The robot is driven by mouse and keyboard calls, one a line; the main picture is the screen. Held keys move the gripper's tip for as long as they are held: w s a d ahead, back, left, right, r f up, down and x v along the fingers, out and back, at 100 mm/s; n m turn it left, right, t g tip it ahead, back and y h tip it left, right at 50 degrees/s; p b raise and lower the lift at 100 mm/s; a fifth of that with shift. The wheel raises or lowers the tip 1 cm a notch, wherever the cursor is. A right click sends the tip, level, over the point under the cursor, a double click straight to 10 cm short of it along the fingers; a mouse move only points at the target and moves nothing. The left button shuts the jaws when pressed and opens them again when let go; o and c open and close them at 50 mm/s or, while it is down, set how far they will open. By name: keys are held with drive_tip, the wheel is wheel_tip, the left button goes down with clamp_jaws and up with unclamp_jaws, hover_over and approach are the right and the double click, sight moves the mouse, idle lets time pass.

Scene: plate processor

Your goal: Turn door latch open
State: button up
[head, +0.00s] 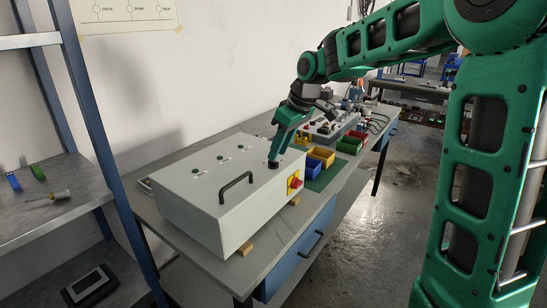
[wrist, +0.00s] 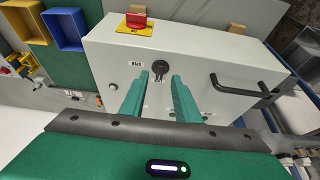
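The door latch (wrist: 160,67) is a small round black knob on the light grey face of the box (head: 180,190). In the wrist view it shows between and just beyond the tips of my green gripper (wrist: 158,76). The two fingers are spread apart, one on each side, with nothing visibly held. In the head view my gripper (head: 277,151) points down at the box's top face near its far right corner, and a dark part of the latch (head: 273,164) shows at its tip. I cannot tell whether the fingers touch the latch.
A black handle (head: 236,186) stands up from the box near my gripper. A red and yellow switch (head: 294,183) is on the box's side. Blue (head: 313,167), yellow (head: 321,156) and red bins stand beyond it on the table. A blue-posted shelf (head: 88,105) is at left.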

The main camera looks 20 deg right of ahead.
sight(273, 164)
drive_tip(key=shift+x, duration=1.45)
